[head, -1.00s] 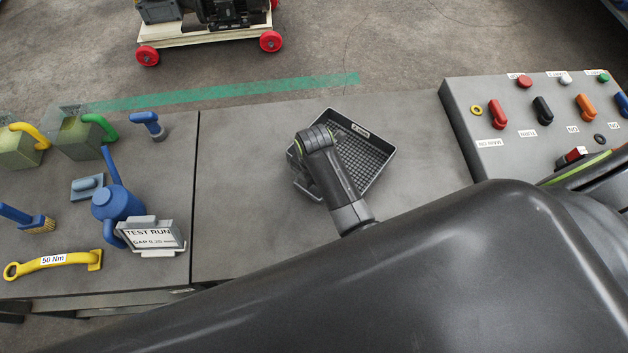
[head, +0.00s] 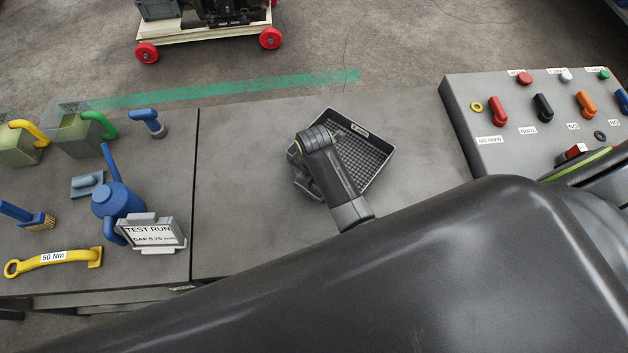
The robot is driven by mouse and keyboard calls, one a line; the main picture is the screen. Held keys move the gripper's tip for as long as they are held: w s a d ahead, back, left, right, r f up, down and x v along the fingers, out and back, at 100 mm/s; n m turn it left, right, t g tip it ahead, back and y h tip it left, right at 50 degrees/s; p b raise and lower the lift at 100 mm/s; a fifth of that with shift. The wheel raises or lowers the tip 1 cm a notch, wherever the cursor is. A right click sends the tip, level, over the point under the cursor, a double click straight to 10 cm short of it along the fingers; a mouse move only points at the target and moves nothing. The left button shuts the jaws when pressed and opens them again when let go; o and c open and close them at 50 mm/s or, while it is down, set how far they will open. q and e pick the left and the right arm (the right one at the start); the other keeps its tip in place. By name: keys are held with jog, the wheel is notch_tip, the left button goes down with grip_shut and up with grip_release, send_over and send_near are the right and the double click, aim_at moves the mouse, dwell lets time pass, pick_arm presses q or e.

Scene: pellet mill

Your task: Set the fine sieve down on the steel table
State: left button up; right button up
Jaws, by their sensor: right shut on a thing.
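The fine sieve (head: 376,145) is a dark square tray with a mesh floor and a small white label on its far wall. It is over the right part of the steel table (head: 240,190), turned at an angle. My right gripper (head: 300,178) is at the sieve's left side, shut on it, with its fingertips mostly hidden by my wrist. I cannot tell whether the sieve touches the table or is slightly above it. My left gripper is not in view.
A control panel (head: 520,150) with coloured knobs stands to the right. The table around the sieve is clear.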

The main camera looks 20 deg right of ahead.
dwell(0.3)
jog(key=shift+p, duration=0.45)
jog(key=shift+f, duration=0.1)
jog(key=o, duration=1.4)
jog(key=shift+r, duration=4.5)
